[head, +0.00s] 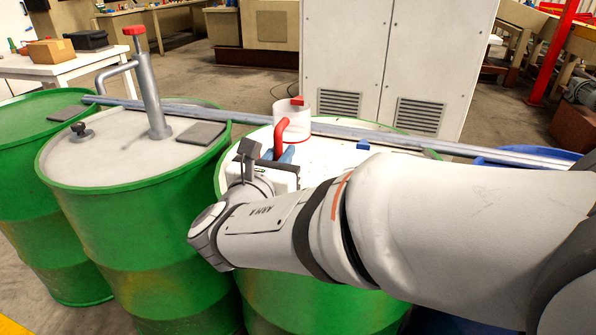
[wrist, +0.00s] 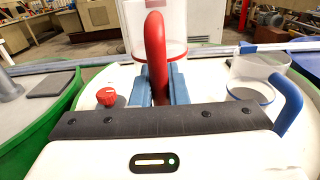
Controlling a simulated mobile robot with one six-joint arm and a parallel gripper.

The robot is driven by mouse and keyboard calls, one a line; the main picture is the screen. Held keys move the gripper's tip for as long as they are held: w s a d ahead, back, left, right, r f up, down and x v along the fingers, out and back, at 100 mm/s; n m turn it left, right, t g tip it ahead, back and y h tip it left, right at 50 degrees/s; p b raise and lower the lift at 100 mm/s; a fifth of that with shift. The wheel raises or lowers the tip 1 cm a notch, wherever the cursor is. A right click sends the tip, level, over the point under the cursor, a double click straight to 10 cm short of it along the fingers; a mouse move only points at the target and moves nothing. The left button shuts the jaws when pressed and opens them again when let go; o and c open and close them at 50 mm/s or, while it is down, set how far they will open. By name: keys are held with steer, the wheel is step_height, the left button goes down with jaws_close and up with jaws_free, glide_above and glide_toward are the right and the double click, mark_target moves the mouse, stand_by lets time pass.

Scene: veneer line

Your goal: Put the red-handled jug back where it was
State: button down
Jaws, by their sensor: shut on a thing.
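My gripper also shows in the head view (head: 285,156), partly hidden by my arm. The jug's clear body (wrist: 179,42) is beyond the handle, with a red ring low on it. I cannot tell whether its base touches the drum top.
A clear jug with a blue handle (wrist: 288,104) stands to the right on the drum top (wrist: 88,122). A red knob (wrist: 106,97) is left of my fingers. Pipes (head: 345,131) cross the drums behind.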

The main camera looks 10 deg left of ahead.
step_height(320, 180, down, 7)
steer(key=shift+s+a+f+b, duration=0.1)
steer(key=shift+s+b, duration=0.05)
steer(key=shift+b, duration=0.75)
steer(key=shift+f, duration=0.15)
steer(key=c, duration=1.4)
jaws_free()
steer(key=shift+r, duration=0.25)
steer(key=s+a+p, duration=0.1)
steer(key=s, duration=1.1)
steer(key=shift+f, duration=0.1)
